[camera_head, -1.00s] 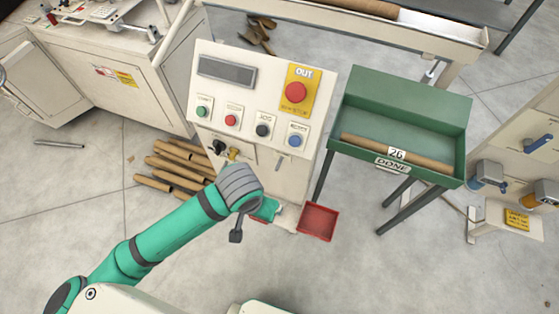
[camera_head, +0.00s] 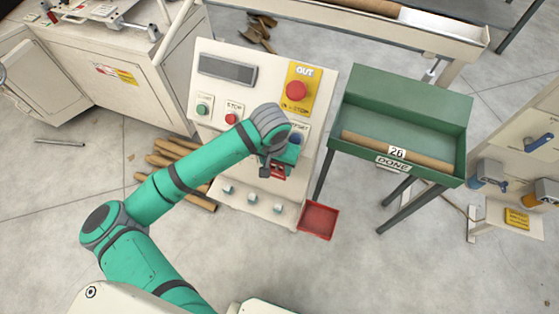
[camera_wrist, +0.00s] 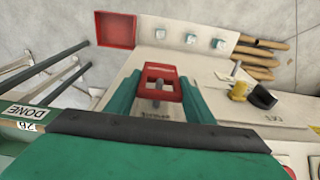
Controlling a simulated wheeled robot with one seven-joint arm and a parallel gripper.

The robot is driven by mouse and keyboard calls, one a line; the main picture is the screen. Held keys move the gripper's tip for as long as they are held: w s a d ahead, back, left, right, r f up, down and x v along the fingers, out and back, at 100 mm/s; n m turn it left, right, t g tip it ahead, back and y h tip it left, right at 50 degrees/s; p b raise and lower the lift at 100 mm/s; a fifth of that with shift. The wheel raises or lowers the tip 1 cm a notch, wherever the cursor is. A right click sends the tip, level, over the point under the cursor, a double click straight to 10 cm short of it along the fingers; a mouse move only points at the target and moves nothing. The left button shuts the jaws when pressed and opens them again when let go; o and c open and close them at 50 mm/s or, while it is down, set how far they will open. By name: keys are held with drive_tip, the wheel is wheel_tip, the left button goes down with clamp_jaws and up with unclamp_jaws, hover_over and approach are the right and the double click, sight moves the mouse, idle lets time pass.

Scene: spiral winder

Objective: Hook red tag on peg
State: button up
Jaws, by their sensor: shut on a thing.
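The red tag (camera_wrist: 161,71) is a flat red plate with an opening, held between the two green fingers of my gripper (camera_wrist: 160,98) in the wrist view. In the head view, the tag (camera_head: 278,173) shows below my gripper (camera_head: 275,162), in front of the white control panel, under its blue button. A small grey peg (camera_wrist: 156,92) shows at the tag's opening in the wrist view. I cannot tell whether it passes through the opening or stands behind it. In the head view my gripper and wrist hide this peg.
The white panel (camera_head: 215,90) has buttons and a red stop button (camera_head: 297,91). Three small knobs (camera_head: 252,197) stick out lower down. A black knob (camera_wrist: 262,97) and a yellow part (camera_wrist: 240,91) are beside the tag. A red tray (camera_head: 318,220) and a green bin (camera_head: 405,115) are at right.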

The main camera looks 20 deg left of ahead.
drive_tip(key=shift+w+d+f, duration=0.1)
drive_tip(key=shift+w+f, duration=0.2)
drive_tip(key=shift+w, duration=0.35)
drive_tip(key=shift+w+f, duration=0.3)
drive_tip(key=shift+w, duration=0.3)
drive_tip(key=shift+s, duration=0.1)
drive_tip(key=shift+f, duration=0.15)
drive_tip(key=o, duration=1.1)
drive_tip(key=shift+c, duration=0.2)
drive_tip(key=shift+s, duration=0.1)
drive_tip(key=r, duration=0.3)
drive_tip(key=s+r, duration=0.1)
drive_tip(key=r, duration=0.6)
drive_tip(key=shift+s+a+r, duration=0.2)
drive_tip(key=shift+r, duration=0.15)
